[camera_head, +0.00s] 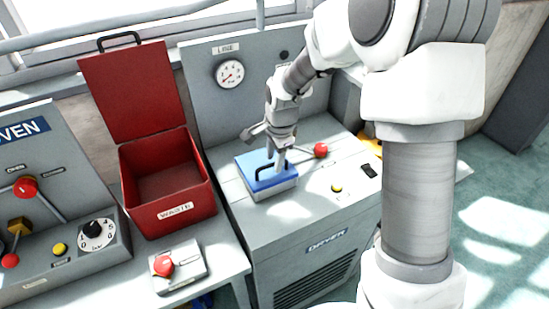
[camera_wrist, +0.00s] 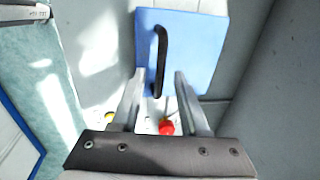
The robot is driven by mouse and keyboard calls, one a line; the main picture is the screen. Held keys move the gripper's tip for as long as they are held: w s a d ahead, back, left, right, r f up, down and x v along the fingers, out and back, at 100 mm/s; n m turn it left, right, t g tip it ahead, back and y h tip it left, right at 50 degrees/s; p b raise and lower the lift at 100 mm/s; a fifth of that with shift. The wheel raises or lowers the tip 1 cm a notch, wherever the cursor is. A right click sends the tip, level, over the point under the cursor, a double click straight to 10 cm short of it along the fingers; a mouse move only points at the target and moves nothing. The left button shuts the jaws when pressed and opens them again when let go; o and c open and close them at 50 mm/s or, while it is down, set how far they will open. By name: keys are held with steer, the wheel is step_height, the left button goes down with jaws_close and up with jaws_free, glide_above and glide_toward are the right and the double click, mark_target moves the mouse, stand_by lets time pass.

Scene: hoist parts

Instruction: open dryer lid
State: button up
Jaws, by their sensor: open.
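The blue dryer lid (camera_head: 272,165) lies closed on a low grey box on top of the dryer cabinet (camera_head: 310,225). A black bar handle (camera_head: 262,173) stands on the lid. My gripper (camera_head: 275,164) is just over the lid at the handle, fingers pointing down, and partly covers both. In the wrist view the lid (camera_wrist: 200,50) lies beyond my open gripper (camera_wrist: 158,78). The black handle (camera_wrist: 161,50) runs lengthwise and its near end shows between the two fingers. I cannot tell whether either finger touches it.
A red-knobbed lever (camera_head: 321,150) stands right of the lid, with a yellow button (camera_head: 336,188) and black switch (camera_head: 369,171) nearby. A gauge panel (camera_head: 205,95) rises behind. An open red waste bin (camera_head: 170,205) stands left, beside a small red-knobbed box (camera_head: 180,268).

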jaws_close()
stand_by(1.4)
